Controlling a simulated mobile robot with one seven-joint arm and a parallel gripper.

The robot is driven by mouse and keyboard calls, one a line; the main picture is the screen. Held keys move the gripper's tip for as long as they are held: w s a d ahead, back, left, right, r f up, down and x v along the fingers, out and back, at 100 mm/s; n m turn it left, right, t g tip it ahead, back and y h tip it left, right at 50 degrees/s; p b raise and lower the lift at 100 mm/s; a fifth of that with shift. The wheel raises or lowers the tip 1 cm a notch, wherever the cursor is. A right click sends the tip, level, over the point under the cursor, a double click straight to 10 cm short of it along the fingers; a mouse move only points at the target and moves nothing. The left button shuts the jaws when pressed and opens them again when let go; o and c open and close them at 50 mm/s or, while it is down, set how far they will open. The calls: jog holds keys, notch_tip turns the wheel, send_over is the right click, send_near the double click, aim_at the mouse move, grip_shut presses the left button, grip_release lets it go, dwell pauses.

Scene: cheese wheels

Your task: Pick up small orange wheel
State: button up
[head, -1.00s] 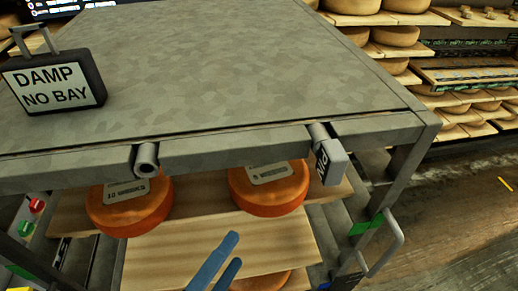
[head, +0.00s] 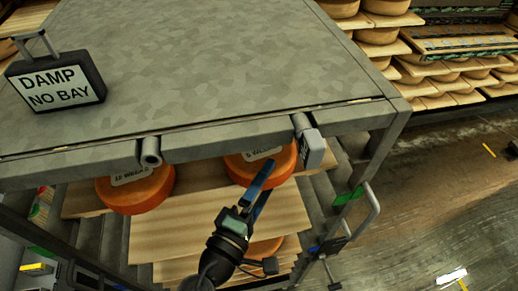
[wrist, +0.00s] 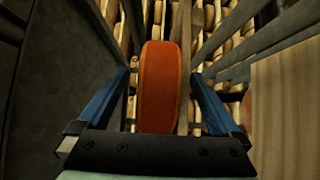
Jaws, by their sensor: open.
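Two orange wheels with pale labels lie flat on boards under the grey tabletop, one at left (head: 136,190) and one at right (head: 281,166) in the head view. I cannot tell by size which is the small one. My gripper (head: 267,178) is open at the front of the right wheel, covering part of it. In the wrist view an orange wheel (wrist: 161,88) stands edge-on between the two blue fingers of my gripper (wrist: 161,75), with a gap on each side. Whether a finger touches it is not clear.
The grey tabletop (head: 215,65) overhangs the wheels closely, with a "DAMP NO BAY" sign (head: 55,80) on it. A grey tag (head: 312,148) hangs at its front edge. Another orange wheel (head: 265,248) lies on a lower shelf. A bare board (head: 180,230) lies below.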

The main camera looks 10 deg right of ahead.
jog(key=shift+w+d, duration=0.1)
jog(key=shift+d, duration=0.05)
jog(key=shift+c, duration=0.2)
grip_shut()
jog(key=shift+w+r, duration=0.15)
jog(key=shift+r, duration=0.15)
